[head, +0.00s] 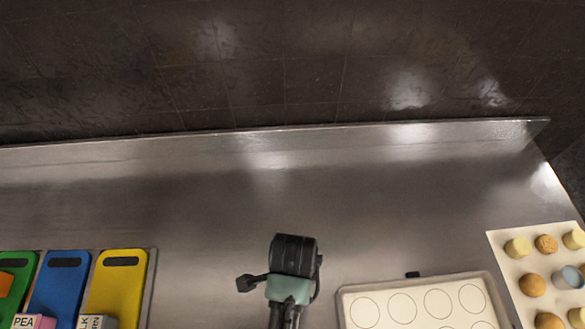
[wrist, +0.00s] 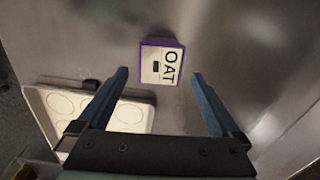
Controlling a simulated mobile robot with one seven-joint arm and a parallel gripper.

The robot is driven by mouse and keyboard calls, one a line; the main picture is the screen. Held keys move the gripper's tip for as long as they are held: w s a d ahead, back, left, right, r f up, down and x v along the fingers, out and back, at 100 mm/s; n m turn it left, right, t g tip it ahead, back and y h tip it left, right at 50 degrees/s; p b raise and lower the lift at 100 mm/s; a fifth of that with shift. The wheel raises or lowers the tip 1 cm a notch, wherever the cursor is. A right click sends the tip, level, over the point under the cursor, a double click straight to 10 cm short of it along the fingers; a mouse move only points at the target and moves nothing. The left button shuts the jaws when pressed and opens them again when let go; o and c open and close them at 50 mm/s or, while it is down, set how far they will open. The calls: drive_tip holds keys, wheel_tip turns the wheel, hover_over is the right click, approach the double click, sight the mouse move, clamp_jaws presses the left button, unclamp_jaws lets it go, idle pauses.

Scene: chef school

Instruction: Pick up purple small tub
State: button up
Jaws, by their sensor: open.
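The purple small tub (wrist: 162,62) shows in the wrist view, with a white face marked OAT and a purple rim. It sits on the steel counter, a little beyond my fingertips and between their lines. My gripper (wrist: 158,75) is open and empty, with one blue finger on each side. In the head view my gripper's wrist end (head: 291,270) is over the counter at bottom centre; its fingers and the tub cannot be made out there.
A tray with ringed circles (head: 420,276) lies right of my arm. Farther right is a white board (head: 507,240) with round pieces. Green, blue (head: 62,282) and yellow boards (head: 118,285) and small labelled tubs (head: 36,321) stand at left. The counter (head: 200,205) behind is clear.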

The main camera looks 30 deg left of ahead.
wheel_tip(320, 180, down, 2)
drive_tip(key=shift+f, duration=0.2)
drive_tip(key=shift+a+f+p, duration=0.1)
drive_tip(key=shift+f+p, duration=0.65)
drive_tip(key=shift+f, duration=1.8)
drive_tip(key=shift+s, duration=0.1)
drive_tip(key=c, duration=1.4)
drive_tip(key=shift+c, duration=0.4)
drive_tip(key=shift+r, duration=0.15)
